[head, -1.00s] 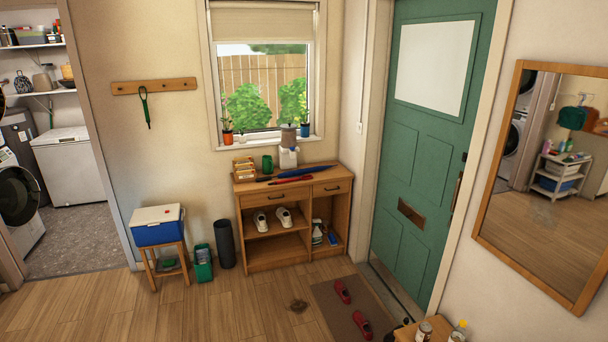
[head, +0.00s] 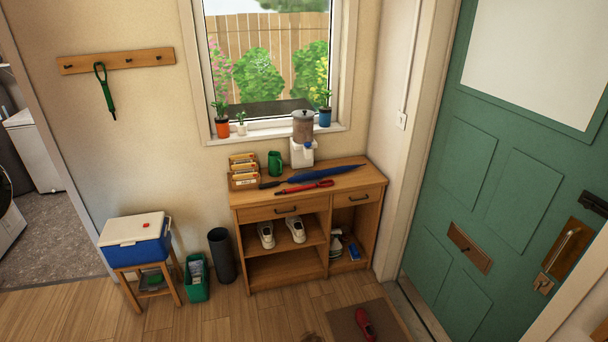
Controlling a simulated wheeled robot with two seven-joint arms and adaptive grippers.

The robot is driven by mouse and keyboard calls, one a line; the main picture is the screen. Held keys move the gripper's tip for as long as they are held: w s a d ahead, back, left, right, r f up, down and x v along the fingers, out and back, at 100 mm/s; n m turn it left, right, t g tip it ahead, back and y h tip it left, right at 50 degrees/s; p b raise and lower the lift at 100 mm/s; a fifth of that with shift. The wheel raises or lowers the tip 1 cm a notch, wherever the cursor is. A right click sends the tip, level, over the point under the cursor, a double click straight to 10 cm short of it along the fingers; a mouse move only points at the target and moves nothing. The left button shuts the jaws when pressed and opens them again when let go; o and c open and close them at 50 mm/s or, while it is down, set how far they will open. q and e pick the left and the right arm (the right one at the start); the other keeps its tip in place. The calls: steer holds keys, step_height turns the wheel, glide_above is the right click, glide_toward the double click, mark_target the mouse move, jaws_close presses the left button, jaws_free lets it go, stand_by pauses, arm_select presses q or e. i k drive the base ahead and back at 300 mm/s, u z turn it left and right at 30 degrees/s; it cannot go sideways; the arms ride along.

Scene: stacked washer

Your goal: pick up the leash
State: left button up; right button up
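A green leash (head: 105,92) hangs in a narrow loop from the wooden peg rail (head: 116,60) on the wall left of the window. Its lower end hangs free against the wall. Neither of my grippers shows in the head view.
Below the leash, a stool (head: 146,270) holds a blue and white cooler (head: 136,238). A green bin (head: 196,280) and a dark cylinder bin (head: 222,256) stand beside it. A wooden cabinet (head: 258,213) stands under the window. The floor (head: 75,315) in front is clear at left.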

mark_target(285, 191)
steer(key=u, duration=0.05)
steer(key=i, duration=0.65)
steer(key=u, duration=0.65)
steer(key=i, duration=1.55)
steer(key=z, duration=1.1)
steer(key=i, duration=0.65)
steer(key=z, duration=0.7)
